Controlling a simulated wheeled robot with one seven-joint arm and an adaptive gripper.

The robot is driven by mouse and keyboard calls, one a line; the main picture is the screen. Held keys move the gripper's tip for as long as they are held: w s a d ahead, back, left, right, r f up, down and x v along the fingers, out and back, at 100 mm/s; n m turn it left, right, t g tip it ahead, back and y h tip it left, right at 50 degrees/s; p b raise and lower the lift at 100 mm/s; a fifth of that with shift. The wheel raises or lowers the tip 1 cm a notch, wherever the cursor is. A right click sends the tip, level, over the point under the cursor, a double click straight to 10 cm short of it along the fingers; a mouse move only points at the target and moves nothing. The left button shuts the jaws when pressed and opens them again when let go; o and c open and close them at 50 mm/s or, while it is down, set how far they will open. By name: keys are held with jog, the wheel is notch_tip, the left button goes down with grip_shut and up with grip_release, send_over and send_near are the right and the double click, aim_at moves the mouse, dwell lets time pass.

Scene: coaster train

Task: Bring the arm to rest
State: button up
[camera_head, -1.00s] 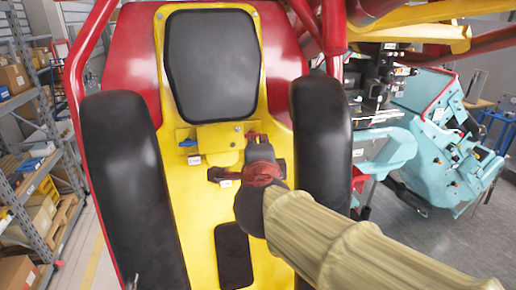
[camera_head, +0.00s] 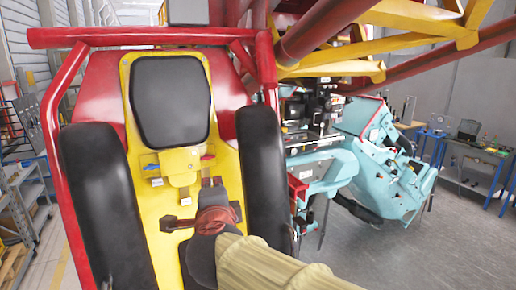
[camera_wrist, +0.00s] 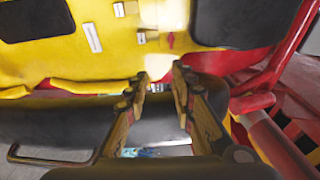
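My gripper (camera_head: 213,190) is in front of the yellow and red coaster seat (camera_head: 148,205), at the height of the seat's lower middle. My arm reaches up to it from the lower right in a beige sleeve. In the wrist view, my gripper's two fingers (camera_wrist: 160,80) stand apart with nothing between them. The gap shows a grey area and part of a dark pad. Whether the fingers touch the seat cannot be told. The yellow seat surface (camera_wrist: 60,60) fills much of the top of the wrist view.
Black padded restraints (camera_head: 100,200) (camera_head: 262,165) flank the seat, with red tubes (camera_head: 150,37) above. A light-blue machine (camera_head: 385,165) stands to the right. A blue-legged workbench (camera_head: 475,150) stands at the far right, shelving (camera_head: 25,190) at the left. Grey floor is open at lower right.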

jog(key=s+a+f+n+g+y, duration=0.3)
jog(key=s+a+f+n+y, duration=0.1)
jog(key=s+a+n+y, duration=0.35)
jog(key=s+f+n+g+h+b, duration=0.1)
jog(key=s+f+n+g+b, duration=0.4)
jog(key=f, duration=0.6)
jog(key=s+d+f+n+h+b, duration=0.1)
jog(key=s+d+f+h+b, duration=0.2)
jog(key=d+f+b, duration=0.7)
jog(key=s+d+f+g+h+b, duration=0.1)
jog(key=s+d+f+h+b, duration=0.2)
jog(key=s+d+f+b, duration=0.3)
jog(key=s+d+f+n+h+b, duration=0.1)
jog(key=s+d+f+h+b, duration=0.2)
jog(key=d+f+b, duration=1.1)
jog(key=shift+s+d+f+n+h, duration=0.2)
jog(key=shift+s+d+f, duration=0.3)
jog(key=shift+d+f, duration=1.9)
jog(key=shift+s+d+f+n+h, duration=0.15)
jog(key=shift+s+d+f, duration=0.65)
jog(key=shift+f, duration=2.75)
jog(key=shift+w+d, duration=0.3)
jog(key=shift+w, duration=0.05)
